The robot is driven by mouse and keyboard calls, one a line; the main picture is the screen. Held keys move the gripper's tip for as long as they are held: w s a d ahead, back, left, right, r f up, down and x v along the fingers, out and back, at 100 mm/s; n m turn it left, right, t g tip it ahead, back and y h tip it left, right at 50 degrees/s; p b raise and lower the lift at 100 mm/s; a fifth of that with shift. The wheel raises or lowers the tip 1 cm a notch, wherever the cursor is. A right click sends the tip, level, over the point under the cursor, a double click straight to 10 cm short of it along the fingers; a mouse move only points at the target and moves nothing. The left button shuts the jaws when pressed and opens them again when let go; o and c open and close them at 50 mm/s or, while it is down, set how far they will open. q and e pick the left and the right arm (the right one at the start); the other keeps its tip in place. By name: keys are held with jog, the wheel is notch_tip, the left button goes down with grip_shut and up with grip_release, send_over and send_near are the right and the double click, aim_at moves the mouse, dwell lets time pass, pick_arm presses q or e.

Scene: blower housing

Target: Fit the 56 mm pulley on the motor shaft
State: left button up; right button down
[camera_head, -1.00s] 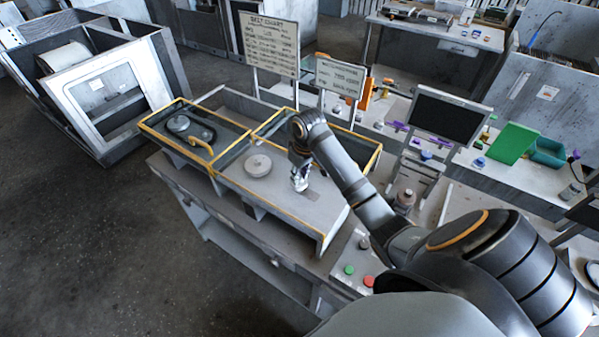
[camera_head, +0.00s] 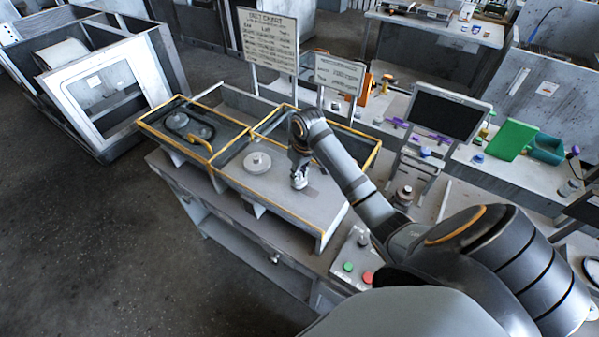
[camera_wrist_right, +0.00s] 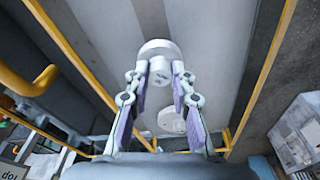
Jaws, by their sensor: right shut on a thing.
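My right gripper (camera_head: 299,184) points down over the right part of the tray on the bench. In the right wrist view its fingertips (camera_wrist_right: 160,72) are shut on the hub of a small pale grey pulley (camera_wrist_right: 157,47), whose wider disc lies beyond the tips. I cannot read its size, nor tell whether it touches the tray floor. A larger pale disc with a hub (camera_head: 257,163) lies in the tray left of the gripper. I cannot clearly make out the motor shaft. My left gripper is not in view.
The yellow-edged tray (camera_head: 290,217) has a left compartment with dark belts (camera_head: 187,128). Two sign boards (camera_head: 268,42) stand behind it. Right of it are a green and a red button (camera_head: 367,277), a dark cylindrical part (camera_head: 403,196) and a monitor (camera_head: 447,115).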

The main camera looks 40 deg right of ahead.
jog(key=shift+f, duration=0.45)
jog(key=shift+f, duration=0.2)
dwell(0.4)
jog(key=shift+f, duration=0.3)
jog(key=c, duration=1.1)
grip_release()
jog(key=shift+o, duration=0.2)
